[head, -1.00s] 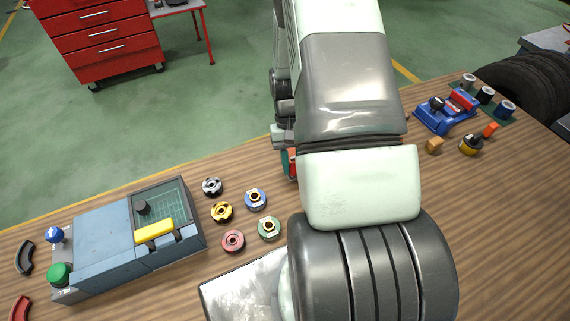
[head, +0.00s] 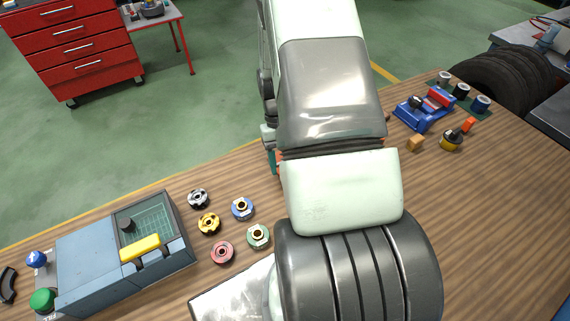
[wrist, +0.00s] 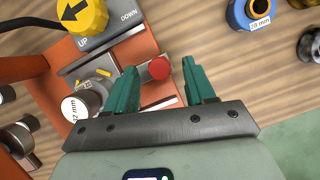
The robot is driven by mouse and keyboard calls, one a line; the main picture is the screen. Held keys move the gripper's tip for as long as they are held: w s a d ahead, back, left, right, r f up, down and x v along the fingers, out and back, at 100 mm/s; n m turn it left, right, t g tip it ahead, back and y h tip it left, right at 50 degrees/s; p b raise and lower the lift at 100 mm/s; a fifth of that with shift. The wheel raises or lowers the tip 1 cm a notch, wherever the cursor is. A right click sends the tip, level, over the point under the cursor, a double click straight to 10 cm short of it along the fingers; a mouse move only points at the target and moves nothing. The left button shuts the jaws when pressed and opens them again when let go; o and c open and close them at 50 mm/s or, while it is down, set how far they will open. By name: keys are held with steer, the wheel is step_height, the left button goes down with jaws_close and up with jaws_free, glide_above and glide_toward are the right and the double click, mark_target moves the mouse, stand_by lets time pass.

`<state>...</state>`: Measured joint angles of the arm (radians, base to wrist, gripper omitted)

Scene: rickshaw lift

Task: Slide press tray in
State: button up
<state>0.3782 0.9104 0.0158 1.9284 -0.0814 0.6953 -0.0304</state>
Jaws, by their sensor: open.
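The blue-grey press (head: 88,262) stands at the left of the bench in the head view. Its tray (head: 153,222) has a green grid floor, with a dark round piece at its far left. A yellow bar (head: 140,247) lies across its near side. How far the tray is out I cannot tell. My gripper (wrist: 158,70) has teal fingers, apart with nothing held. In the wrist view it is over an orange machine (wrist: 143,50), with a red knob (wrist: 159,68) showing between the fingertips. My arm hides most of the gripper in the head view.
Several coloured ring parts (head: 222,252) lie right of the press. A metal plate (head: 225,295) lies at the front. A blue and red device (head: 426,108) and small cylinders stand at far right. A yellow UP/DOWN knob (wrist: 84,14) is close to my gripper. Bench on the right is mostly clear.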

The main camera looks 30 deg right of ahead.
steer(key=v, duration=0.9)
steer(key=shift+w+r, duration=0.2)
steer(key=shift+r, duration=0.1)
steer(key=shift+s, duration=0.25)
steer(key=x, duration=1)
steer(key=shift+s+f, duration=0.15)
steer(key=shift+f, duration=0.15)
steer(key=shift+c, duration=0.3)
jaws_close()
steer(key=shift+d, duration=0.1)
